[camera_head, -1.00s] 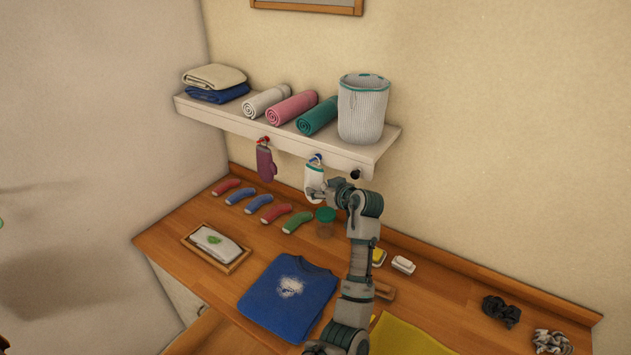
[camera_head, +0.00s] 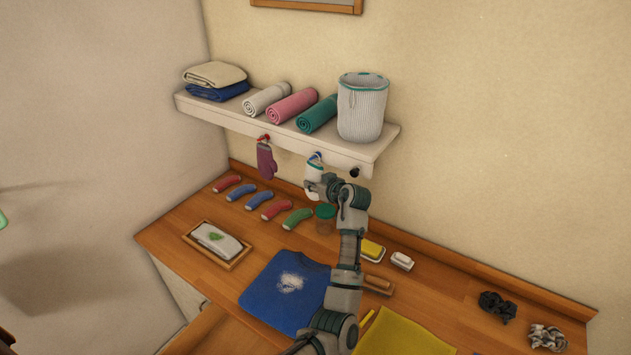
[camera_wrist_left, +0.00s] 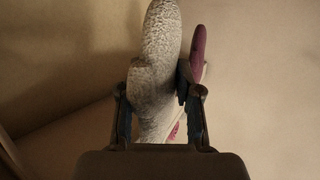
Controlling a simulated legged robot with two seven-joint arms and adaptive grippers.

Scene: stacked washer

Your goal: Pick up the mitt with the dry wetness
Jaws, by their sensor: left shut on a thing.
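A white mitt with a blue top (camera_head: 314,170) hangs under the shelf. My left gripper (camera_head: 322,188) is at its lower right part and partly hides it. In the left wrist view the mitt (camera_wrist_left: 156,50) looks pale and speckled, and it sits between the two fingers of the gripper (camera_wrist_left: 160,95), which is shut on it. A purple mitt (camera_head: 266,160) hangs from a red hook to the left. Part of it shows behind the white one in the wrist view (camera_wrist_left: 198,50). My right gripper is not in view.
The wall shelf (camera_head: 225,116) holds folded cloths, rolled towels and a striped basket (camera_head: 361,108).

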